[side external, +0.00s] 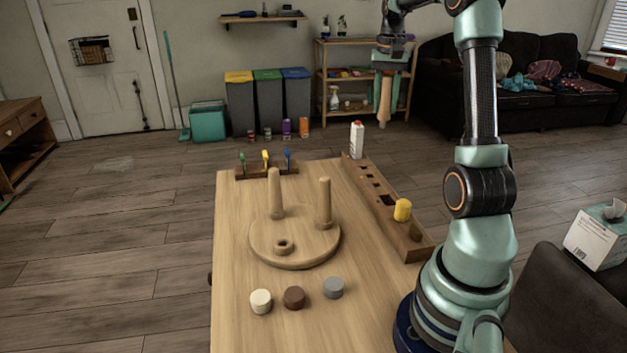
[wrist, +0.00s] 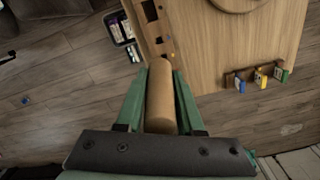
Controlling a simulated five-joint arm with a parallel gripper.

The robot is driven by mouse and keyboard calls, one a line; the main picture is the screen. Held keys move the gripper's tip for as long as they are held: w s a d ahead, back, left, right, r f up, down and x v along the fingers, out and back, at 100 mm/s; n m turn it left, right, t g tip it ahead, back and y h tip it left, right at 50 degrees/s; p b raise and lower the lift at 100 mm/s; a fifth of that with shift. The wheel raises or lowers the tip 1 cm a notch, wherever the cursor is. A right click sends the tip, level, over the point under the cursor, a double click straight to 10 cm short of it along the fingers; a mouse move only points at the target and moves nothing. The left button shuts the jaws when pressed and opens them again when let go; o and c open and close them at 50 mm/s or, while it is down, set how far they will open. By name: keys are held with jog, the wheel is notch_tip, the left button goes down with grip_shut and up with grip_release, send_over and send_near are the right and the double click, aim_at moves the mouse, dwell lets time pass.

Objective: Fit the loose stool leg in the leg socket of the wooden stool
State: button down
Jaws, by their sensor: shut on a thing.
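The loose stool leg (side external: 384,108) is a tapered wooden peg. My gripper (side external: 385,84) is shut on it and holds it roughly upright, high above and beyond the far right of the table. In the wrist view the leg (wrist: 160,92) lies between the two green fingers of my gripper (wrist: 159,82). The wooden stool (side external: 296,250) rests on the table as a round disc with two legs standing up. In the wrist view only an edge of the stool (wrist: 238,5) shows.
A slotted wooden rail (side external: 380,202) with a yellow cylinder (side external: 402,210) runs along the table's right side. A tool rack (side external: 265,170) is at the back. White, brown and grey discs (side external: 294,297) lie in front.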

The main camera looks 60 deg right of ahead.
jog(key=w+a+f+n, duration=0.2)
jog(key=w+a, duration=0.2)
jog(key=a, duration=0.4)
jog(key=w+a+f+n, duration=0.2)
jog(key=w+a+f, duration=0.15)
jog(key=a, duration=0.45)
jog(key=a+f+n, duration=0.4)
jog(key=a, duration=1.2)
jog(key=shift+w+a+f+n, duration=0.2)
jog(key=shift+w+a+n, duration=0.05)
jog(key=shift+a+n, duration=0.15)
jog(key=shift+f, duration=3.25)
jog(key=shift+f, duration=1.25)
jog(key=shift+c, duration=2.2)
grip_release()
